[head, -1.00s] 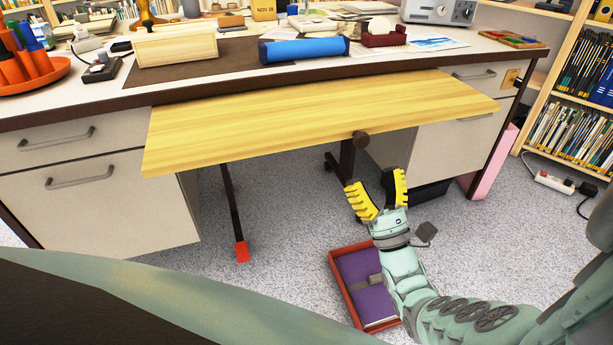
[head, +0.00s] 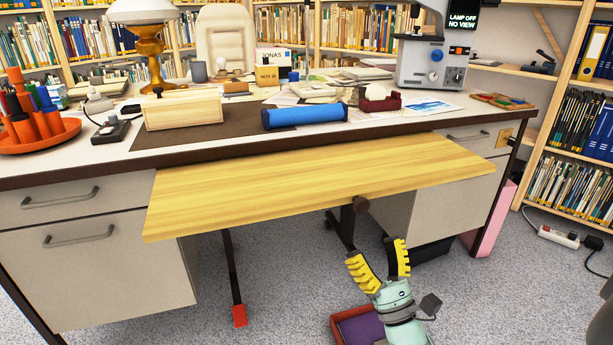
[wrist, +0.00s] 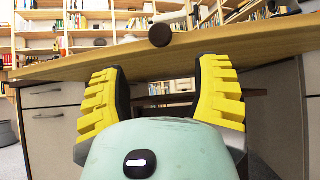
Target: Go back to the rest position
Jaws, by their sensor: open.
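My gripper (head: 383,263) is in the lower right of the head view, in front of the desk and below its pulled-out wooden board. Its two yellow-padded fingers are spread apart with nothing between them. In the wrist view my gripper (wrist: 161,95) is also open and empty. It faces the front edge of the wooden board (head: 310,187).
A red tray (head: 340,322) holding a purple item (head: 362,330) is on the floor beneath my gripper, partly cut off. The desk (head: 95,170) carries a blue roll (head: 304,116), a wooden box (head: 184,110) and a lamp (head: 147,40). A power strip (head: 558,236) lies on the right floor.

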